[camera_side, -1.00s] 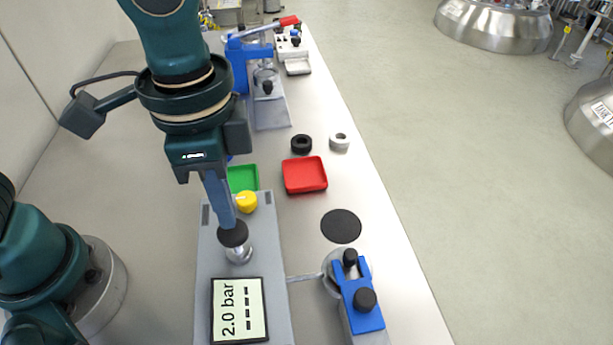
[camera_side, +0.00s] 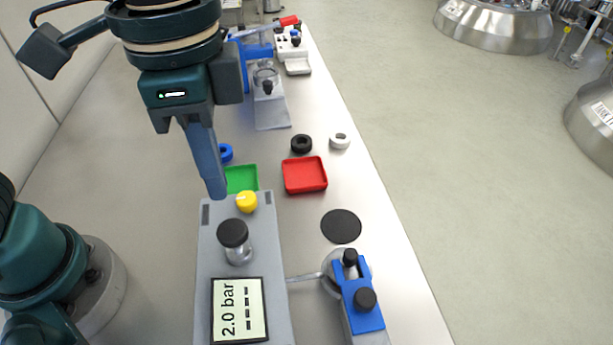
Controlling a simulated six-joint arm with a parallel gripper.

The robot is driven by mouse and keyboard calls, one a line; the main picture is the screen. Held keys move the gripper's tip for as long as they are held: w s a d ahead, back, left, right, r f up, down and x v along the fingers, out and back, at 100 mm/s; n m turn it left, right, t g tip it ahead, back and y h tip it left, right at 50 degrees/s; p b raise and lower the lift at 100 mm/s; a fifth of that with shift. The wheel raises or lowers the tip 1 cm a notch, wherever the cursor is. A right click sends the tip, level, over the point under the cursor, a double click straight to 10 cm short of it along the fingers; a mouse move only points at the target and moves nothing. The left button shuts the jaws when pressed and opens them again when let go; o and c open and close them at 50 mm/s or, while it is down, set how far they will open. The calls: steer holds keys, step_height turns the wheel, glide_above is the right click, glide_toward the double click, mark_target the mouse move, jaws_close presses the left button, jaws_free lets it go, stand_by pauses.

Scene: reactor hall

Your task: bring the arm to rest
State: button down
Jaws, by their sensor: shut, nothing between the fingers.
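My gripper (camera_side: 216,194) hangs from the upper left with its blue-grey fingers pointing down. The fingers are shut with nothing between them. In this view the tips lie just left of the green tray and above the yellow knob (camera_side: 246,202) of the grey gauge box (camera_side: 211,272). A black-capped metal fitting (camera_side: 234,236) stands upright on that box, apart from my fingers. The box's display (camera_side: 240,310) reads 2.0 bar.
A green tray (camera_side: 243,179), a red tray (camera_side: 304,174), blue (camera_side: 226,152), black (camera_side: 301,144) and white (camera_side: 340,141) rings, and a black disc (camera_side: 341,226) lie on the table. A blue clamp fixture (camera_side: 362,305) stands front right; a blue lever device (camera_side: 262,52) stands behind.

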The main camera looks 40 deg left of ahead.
steer(key=shift+w+a+r, duration=0.1)
steer(key=shift+w+a, duration=0.1)
steer(key=s+a+f+n+t, duration=0.2)
steer(key=a+n+t, duration=0.3)
steer(key=a+n, duration=0.4)
steer(key=a, duration=0.3)
steer(key=shift+s+a+t, duration=0.15)
steer(key=shift+a+t, duration=0.15)
stand_by(0.8)
